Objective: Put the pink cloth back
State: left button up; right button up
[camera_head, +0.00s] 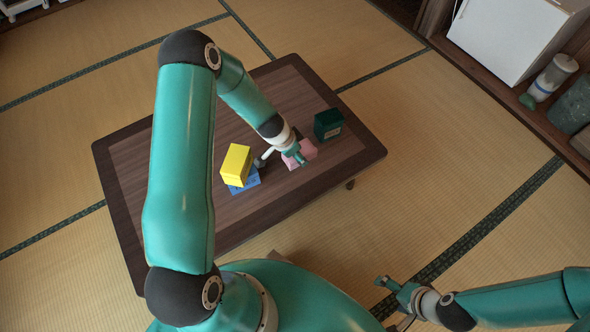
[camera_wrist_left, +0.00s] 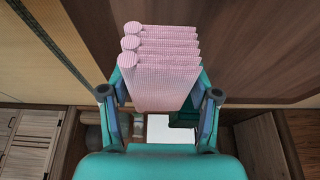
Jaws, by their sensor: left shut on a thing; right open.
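The pink cloth (camera_head: 301,154) is a folded, layered bundle at the right part of the low wooden table (camera_head: 118,187). My left gripper (camera_head: 285,158) is shut on the cloth, and the arm partly hides it. In the left wrist view the cloth (camera_wrist_left: 162,70) sits between the two fingers, its folded layers pointing away from the palm. I cannot tell whether the cloth touches the tabletop. My right gripper (camera_head: 388,296) is open and empty, low over the tatami in front of the table.
A yellow box (camera_head: 237,164) rests on a blue one (camera_head: 246,184) left of the cloth. A dark green box (camera_head: 328,124) stands close to its right. A white cabinet (camera_head: 510,35) and a shelf with containers (camera_head: 553,75) are at the upper right. The table's left part looks mostly clear.

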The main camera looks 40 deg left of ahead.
pick_arm(q)
jog(key=shift+f+b, duration=2.7)
jog(key=shift+f, duration=0.45)
jog(key=shift+r, duration=0.1)
jog(key=o, duration=1.1)
